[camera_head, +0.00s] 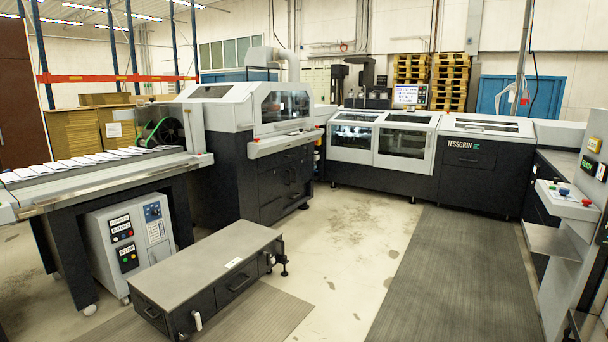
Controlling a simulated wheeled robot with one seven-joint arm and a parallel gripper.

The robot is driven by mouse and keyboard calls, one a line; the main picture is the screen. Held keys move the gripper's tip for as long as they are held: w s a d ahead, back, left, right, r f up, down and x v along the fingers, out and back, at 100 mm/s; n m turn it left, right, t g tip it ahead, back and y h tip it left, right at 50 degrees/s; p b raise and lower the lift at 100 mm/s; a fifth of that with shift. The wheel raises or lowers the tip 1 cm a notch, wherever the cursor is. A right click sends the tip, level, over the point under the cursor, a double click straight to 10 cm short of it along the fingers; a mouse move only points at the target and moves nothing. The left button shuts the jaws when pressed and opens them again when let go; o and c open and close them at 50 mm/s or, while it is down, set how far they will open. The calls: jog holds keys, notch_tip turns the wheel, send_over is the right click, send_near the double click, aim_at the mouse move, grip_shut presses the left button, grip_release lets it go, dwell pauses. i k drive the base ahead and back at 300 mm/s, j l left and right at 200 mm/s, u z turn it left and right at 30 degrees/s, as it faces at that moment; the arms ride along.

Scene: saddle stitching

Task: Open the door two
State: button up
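The grey and black stitching machine (478,165) marked "TESSGRIN" stands across the back right. Its left part has two clear-windowed covers side by side in light frames, a left one (352,138) and a right one (402,141). Both look shut. The left machine has another windowed hood (285,106) on top and dark lower panels (284,182) with handles, which also look shut. I cannot tell which of these is door two. My gripper is not in view.
A low grey-topped bench (208,262) with drawers stands at the front left, beside a conveyor (95,172) carrying paper stacks. A control panel (566,200) with buttons stands at the right. Pale floor (345,245) and a dark ribbed mat (450,285) lie clear between.

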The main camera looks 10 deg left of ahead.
aim_at(301, 169)
jog(key=i+u, duration=0.15)
jog(key=i, duration=5.45)
jog(key=i+u, duration=0.1)
jog(key=i, duration=0.55)
jog(key=i+l+u, duration=0.1)
jog(key=i, duration=0.55)
jog(key=i+l+u, duration=0.1)
jog(key=i, duration=0.55)
jog(key=i+l+u, duration=0.25)
jog(key=i, duration=0.2)
jog(key=i+l+u, duration=0.25)
jog(key=i, duration=0.15)
